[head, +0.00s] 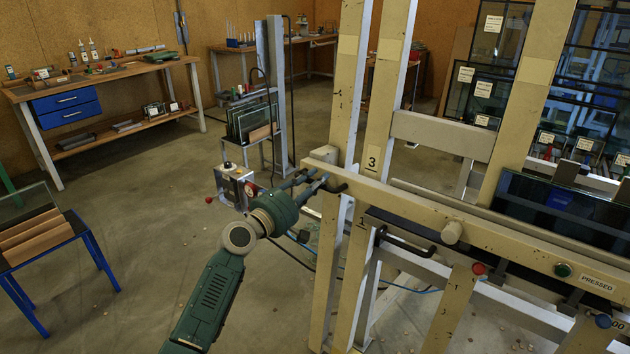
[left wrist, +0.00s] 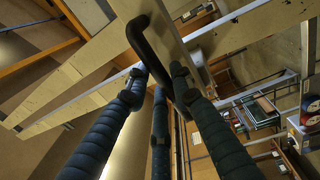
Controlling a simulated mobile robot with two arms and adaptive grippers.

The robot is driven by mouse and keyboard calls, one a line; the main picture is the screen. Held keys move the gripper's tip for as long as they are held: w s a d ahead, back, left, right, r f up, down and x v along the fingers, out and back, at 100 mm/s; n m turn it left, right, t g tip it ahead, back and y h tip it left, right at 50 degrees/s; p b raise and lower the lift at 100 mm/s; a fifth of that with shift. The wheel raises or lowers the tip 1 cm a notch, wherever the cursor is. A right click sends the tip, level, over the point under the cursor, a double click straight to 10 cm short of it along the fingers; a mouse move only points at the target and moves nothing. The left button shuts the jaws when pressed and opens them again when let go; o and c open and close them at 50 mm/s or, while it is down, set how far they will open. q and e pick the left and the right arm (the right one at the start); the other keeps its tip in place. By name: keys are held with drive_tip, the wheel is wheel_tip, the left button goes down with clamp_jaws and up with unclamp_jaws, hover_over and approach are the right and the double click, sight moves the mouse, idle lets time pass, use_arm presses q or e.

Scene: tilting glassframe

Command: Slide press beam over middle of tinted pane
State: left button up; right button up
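The press beam (head: 410,205) is a long beige bar running from the left upright toward the lower right across the frame, with a round knob and a "PRESSED" label. A dark curved handle (head: 335,186) sits near its left end; this handle also shows in the left wrist view (left wrist: 146,45). My left gripper (head: 322,181) is at this handle, with its straight padded fingers open on either side of it; contact cannot be told. The dark tinted pane (head: 560,205) stands at the right, partly hidden behind the beam. My right gripper is out of view.
A second black handle (head: 400,243) is on a dark bar below the beam. A blue-legged stand (head: 62,245) is at left; the floor between is mostly clear.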

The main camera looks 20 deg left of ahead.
use_arm(q)
drive_tip(key=shift+o, duration=0.9)
drive_tip(key=shift+r, duration=0.4)
drive_tip(key=shift+s+a+f, duration=0.1)
drive_tip(key=shift+s+a, duration=0.1)
drive_tip(key=shift+s, duration=0.15)
drive_tip(key=v, duration=1.1)
drive_tip(key=shift+s, duration=0.1)
